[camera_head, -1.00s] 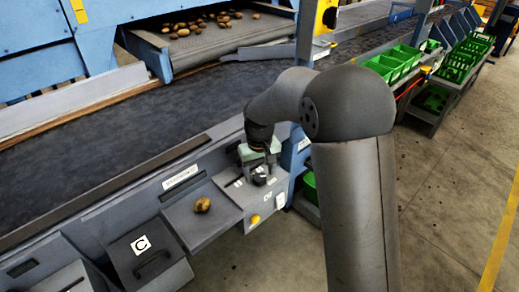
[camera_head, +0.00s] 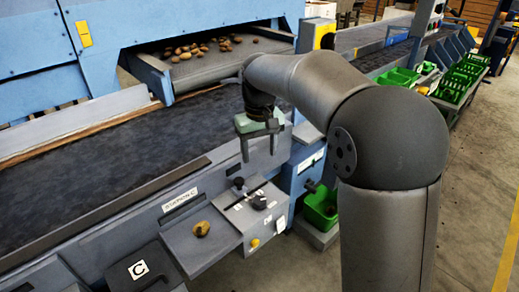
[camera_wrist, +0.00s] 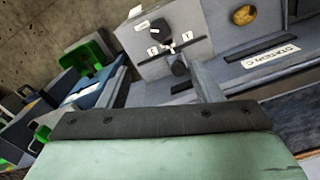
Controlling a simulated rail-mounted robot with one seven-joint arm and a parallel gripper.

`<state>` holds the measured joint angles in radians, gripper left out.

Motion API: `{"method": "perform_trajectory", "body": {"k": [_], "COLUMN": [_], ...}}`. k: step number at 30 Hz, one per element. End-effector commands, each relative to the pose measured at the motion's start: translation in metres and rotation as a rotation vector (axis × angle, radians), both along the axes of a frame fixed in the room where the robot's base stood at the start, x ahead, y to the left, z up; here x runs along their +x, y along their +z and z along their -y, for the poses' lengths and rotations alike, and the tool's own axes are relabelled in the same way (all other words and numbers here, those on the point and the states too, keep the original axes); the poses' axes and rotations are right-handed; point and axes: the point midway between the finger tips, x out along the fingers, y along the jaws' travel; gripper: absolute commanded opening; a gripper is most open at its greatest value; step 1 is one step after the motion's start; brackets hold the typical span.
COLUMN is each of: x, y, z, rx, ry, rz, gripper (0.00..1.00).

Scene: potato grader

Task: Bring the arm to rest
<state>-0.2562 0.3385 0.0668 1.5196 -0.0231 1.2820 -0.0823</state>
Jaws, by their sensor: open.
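My gripper (camera_head: 259,149) hangs at the end of my arm in the head view, above the front edge of the belt and above the control panel (camera_head: 262,205). Its two fingers point down and stand apart, with nothing between them. In the wrist view the green gripper body fills the bottom, and the panel (camera_wrist: 190,47) with its dark knobs lies beyond. A potato (camera_head: 201,228) lies on the grey tray left of the panel; it also shows in the wrist view (camera_wrist: 244,15).
The dark conveyor belt (camera_head: 100,150) runs behind the panel. More potatoes (camera_head: 185,52) lie on the grader's chute. A green bin (camera_head: 321,208) stands right of the panel below my arm. Green crates (camera_head: 457,85) line the belt at the back right.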

Motion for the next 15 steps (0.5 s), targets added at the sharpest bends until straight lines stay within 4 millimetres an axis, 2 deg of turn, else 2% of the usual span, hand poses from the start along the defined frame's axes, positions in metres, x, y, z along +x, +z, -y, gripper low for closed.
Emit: {"method": "perform_trajectory", "body": {"k": [8, 11, 14, 15], "x": [-0.006, -0.028, -0.071, -0.092], "y": [0.001, 0.004, 0.003, 0.000], "z": [0.005, 0.025, 0.057, 0.072], "rx": [-0.001, -0.002, -0.003, -0.003], "ry": [-0.009, -0.043, -0.107, -0.138], "rz": [0.001, 0.004, 0.009, 0.012], "gripper": [0.59, 0.59, 0.59, 0.59]}}
